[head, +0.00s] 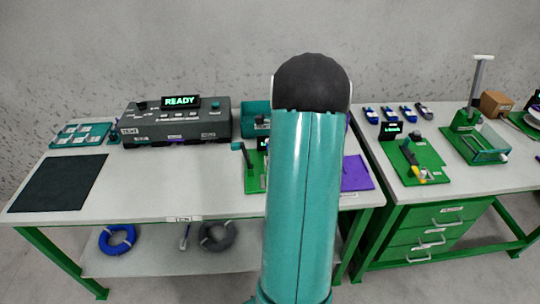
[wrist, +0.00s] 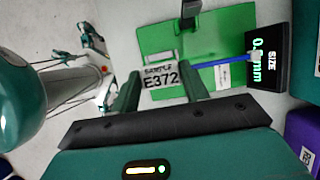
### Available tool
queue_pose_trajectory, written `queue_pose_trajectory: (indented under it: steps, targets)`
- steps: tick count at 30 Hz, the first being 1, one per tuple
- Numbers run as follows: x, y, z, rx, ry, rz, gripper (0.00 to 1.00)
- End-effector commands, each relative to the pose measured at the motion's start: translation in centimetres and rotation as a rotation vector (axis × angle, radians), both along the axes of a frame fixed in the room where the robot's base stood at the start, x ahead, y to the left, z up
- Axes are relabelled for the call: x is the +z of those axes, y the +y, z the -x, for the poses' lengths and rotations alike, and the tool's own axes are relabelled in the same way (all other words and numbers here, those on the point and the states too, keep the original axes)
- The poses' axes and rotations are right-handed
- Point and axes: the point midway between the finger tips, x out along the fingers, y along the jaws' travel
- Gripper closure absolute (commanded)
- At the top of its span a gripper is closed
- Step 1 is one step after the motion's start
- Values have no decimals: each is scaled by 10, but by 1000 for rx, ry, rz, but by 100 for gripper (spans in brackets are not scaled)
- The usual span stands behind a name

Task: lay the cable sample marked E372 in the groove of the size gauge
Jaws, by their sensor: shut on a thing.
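The cable sample shows in the wrist view as a white tag (wrist: 160,79) reading "SAMPLE E372" and a short blue cable (wrist: 222,63) running right from it. My gripper (wrist: 160,86) is shut on the sample, with the tag between its fingers. The size gauge is a green plate (wrist: 165,32) beyond the fingers, with a black display (wrist: 268,58) reading "SIZE" and a partly covered figure in mm. The cable's free end is over the display's edge in this view; I cannot tell whether it touches. In the head view my arm hides the gripper and most of the gauge (head: 253,180).
A grey tester (head: 176,124) reading "READY" stands behind left, with a dark mat (head: 58,183) in front. A teal bin (head: 255,119) is behind the gauge, a purple mat (head: 356,173) right of it. The right bench (head: 398,195) holds other green fixtures. The left bench's front middle is clear.

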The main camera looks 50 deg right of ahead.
Motion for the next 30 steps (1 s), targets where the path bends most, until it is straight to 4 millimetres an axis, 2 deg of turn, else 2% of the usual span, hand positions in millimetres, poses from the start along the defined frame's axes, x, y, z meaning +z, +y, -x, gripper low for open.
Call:
queue_pose_trajectory:
  steps: [9,15,30]
  targets:
    - [-29,2,0,-1,1,-1,79]
    - [-42,3,0,0,1,-1,79]
    - [-45,4,-1,0,0,0,79]
